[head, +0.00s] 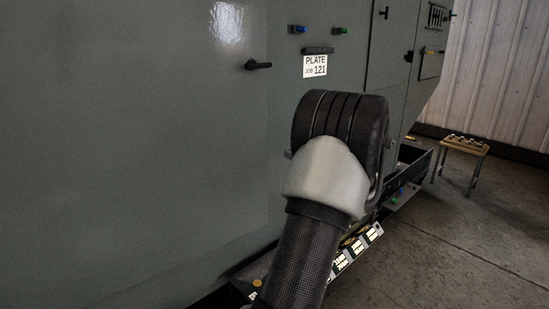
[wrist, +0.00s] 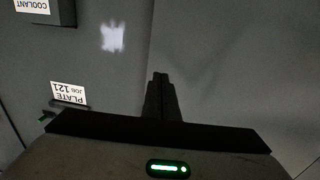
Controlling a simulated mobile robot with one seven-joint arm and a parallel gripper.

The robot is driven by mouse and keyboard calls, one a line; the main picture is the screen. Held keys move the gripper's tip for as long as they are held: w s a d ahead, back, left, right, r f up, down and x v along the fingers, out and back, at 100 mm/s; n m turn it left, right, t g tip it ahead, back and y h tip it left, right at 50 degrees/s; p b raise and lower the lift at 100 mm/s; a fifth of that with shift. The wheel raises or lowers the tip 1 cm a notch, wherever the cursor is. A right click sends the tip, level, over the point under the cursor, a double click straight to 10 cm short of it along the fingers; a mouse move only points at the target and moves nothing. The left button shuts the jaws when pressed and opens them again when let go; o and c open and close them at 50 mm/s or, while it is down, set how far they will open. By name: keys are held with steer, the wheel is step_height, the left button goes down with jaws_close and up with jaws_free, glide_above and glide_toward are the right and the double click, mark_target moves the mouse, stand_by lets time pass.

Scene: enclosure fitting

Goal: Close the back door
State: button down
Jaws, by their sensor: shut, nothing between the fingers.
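A large grey-green panel (head: 120,130) with a black lever handle (head: 258,65) near its right edge fills the left of the head view. I cannot tell for sure whether it is the back door, or whether it stands ajar. My gripper is hidden behind my own arm in the head view. In the wrist view my gripper (wrist: 160,78) is shut and empty, its fingers pointing up the picture in front of grey panels. A vertical seam (wrist: 151,40) runs just left of the fingertips, with a lighter panel (wrist: 240,70) to the right. Contact with a panel cannot be told.
A "PLATE JOB 121" label (head: 315,66) sits below blue and green buttons. A second door (head: 392,45) is further right. A low dark rail (head: 412,172) runs along the cabinet's foot.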

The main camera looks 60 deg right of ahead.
mark_target(260, 139)
steer(key=x, duration=1.3)
steer(key=shift+w+d, duration=0.2)
steer(key=shift+w, duration=0.15)
